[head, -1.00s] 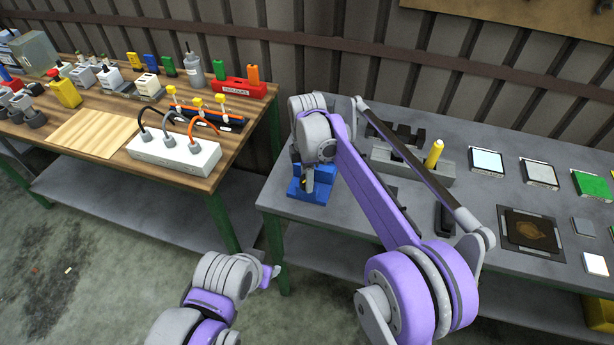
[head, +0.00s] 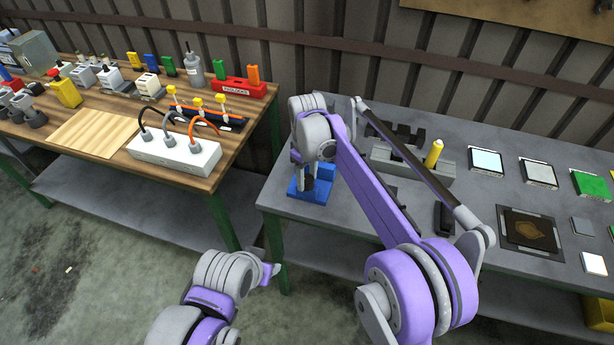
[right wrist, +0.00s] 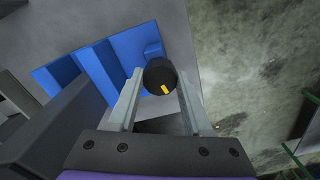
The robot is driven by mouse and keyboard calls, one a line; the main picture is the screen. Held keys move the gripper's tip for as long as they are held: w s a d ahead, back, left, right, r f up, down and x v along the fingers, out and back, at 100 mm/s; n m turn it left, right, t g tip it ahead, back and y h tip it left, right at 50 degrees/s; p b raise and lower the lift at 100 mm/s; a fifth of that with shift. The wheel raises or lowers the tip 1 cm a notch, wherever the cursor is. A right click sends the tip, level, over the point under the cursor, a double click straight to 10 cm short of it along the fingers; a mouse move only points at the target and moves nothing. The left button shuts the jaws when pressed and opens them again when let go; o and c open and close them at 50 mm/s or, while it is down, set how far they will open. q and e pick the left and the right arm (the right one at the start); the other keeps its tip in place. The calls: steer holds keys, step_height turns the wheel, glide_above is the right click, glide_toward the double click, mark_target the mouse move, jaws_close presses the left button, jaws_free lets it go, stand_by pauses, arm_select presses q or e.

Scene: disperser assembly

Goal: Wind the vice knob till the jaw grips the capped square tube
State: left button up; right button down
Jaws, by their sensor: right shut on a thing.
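The blue vice (head: 318,187) stands at the front left corner of the grey table and also shows in the right wrist view (right wrist: 98,72). Its black knob (right wrist: 159,72), with a yellow mark, sits between the fingertips of my right gripper (right wrist: 160,88). My right gripper (head: 304,180) is shut on the knob and partly covers the vice in the head view. I cannot make out the capped square tube or whether the jaw touches anything. My left gripper (head: 270,272) hangs over the floor, away from the vice; its finger gap is unclear.
Several flat square plates (head: 487,162) lie farther right.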

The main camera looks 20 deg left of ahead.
mark_target(307, 179)
steer(key=m, duration=0.4)
steer(key=shift+m, duration=0.4)
stand_by(0.4)
steer(key=shift+c, duration=1.6)
jaws_free()
step_height(307, 179, up, 11)
steer(key=shift+p, duration=0.45)
steer(key=shift+f, duration=0.1)
